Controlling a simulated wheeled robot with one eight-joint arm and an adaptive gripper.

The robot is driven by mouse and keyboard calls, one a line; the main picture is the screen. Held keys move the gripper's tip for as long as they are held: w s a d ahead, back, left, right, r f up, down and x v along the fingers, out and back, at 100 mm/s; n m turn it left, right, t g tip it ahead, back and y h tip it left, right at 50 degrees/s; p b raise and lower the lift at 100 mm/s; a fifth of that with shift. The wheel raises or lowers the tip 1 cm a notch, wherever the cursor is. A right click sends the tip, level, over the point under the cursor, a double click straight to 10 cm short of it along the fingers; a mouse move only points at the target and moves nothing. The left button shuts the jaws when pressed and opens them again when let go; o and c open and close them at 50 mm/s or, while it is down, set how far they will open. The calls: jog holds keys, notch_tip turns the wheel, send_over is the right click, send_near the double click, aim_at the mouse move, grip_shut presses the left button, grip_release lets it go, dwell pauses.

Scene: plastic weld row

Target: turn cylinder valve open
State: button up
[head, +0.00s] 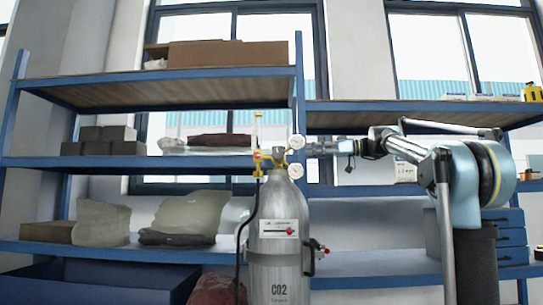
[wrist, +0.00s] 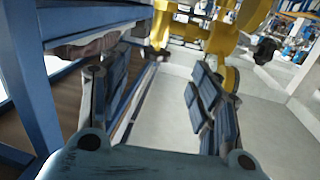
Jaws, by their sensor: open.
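A grey gas cylinder (head: 281,240) marked CO2 stands upright in the middle of the head view. On its top sits a yellow valve and regulator (head: 272,158), with two round white gauges (head: 297,142) on the right and a small red part (head: 257,155) on the left. My gripper (head: 309,149) is level with the valve, just right of the gauges, pointing left. Whether it touches them I cannot tell. In the wrist view my gripper (wrist: 158,88) has its two dark padded fingers wide apart with nothing between them. Yellow parts (wrist: 222,45) show beyond the fingertips; I cannot tell whether they are the valve.
Blue-framed shelves stand behind the cylinder, with cardboard boxes (head: 225,54), dark blocks (head: 100,141) and wrapped bags (head: 190,214). A dark hose (head: 241,235) hangs left of the cylinder. A blue drawer unit (head: 505,238) is at the right.

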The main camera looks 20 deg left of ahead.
jog(key=shift+n, duration=0.3)
jog(key=a, duration=0.5)
jog(key=a+r, duration=0.1)
jog(key=a, duration=0.5)
jog(key=s+a, duration=0.1)
jog(key=a, duration=0.5)
jog(key=shift+a+r, duration=0.2)
jog(key=shift+a, duration=0.05)
jog(key=c, duration=1)
